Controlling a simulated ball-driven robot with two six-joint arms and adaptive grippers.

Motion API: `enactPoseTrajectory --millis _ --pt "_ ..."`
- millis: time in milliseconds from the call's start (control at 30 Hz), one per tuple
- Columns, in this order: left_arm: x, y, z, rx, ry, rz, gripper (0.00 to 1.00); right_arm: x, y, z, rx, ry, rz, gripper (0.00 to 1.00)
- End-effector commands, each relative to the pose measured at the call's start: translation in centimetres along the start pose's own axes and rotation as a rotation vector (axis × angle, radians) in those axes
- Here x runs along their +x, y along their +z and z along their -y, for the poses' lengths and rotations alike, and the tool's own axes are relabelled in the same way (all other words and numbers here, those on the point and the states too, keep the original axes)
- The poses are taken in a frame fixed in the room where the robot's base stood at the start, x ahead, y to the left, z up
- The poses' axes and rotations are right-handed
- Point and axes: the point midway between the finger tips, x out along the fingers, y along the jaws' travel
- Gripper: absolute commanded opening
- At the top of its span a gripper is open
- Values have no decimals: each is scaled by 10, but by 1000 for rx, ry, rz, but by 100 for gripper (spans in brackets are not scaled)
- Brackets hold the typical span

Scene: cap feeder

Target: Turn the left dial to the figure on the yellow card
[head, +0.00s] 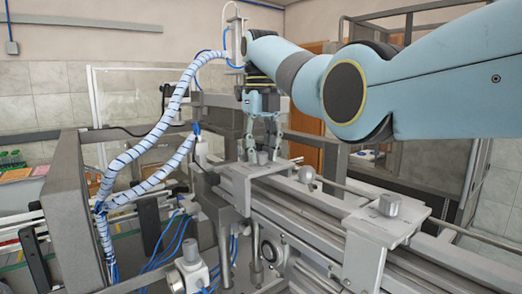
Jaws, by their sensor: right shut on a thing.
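My right gripper (262,153) reaches down from the blue arm onto the left metal plate (240,178) of the machine. Its fingers are shut on the left dial (262,158), a small grey knob on that plate, mostly hidden between the fingertips. The figure it points to cannot be read. A similar grey knob, the right dial (389,204), stands free on the right plate (372,228). I cannot make out a yellow card with a figure. My left gripper is not in view.
A round metal ball knob (307,174) stands between the plates, near a long rod. A blue-and-white wrapped hose (155,130) arches left of the gripper. A grey frame post (80,220) stands at the left. Metal rails (300,225) run toward the lower right.

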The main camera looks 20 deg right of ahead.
Motion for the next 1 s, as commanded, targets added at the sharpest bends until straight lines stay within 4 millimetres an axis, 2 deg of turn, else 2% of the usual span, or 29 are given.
enactPoseTrajectory --millis 300,333,500,800,867,1000 --pt "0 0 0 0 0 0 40 0 0 0 1 0 -1 0" --pt "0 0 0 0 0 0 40 0 0 0 1 0 -1 29" --pt "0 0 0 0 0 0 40 0 0 0 0 0 -1 50" --pt "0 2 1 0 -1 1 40 -3 0 0 0 0 1 50" --pt "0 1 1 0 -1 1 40 -9 1 0 0 -1 2 50" --pt "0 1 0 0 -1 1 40 -34 1 0 0 -1 4 50"
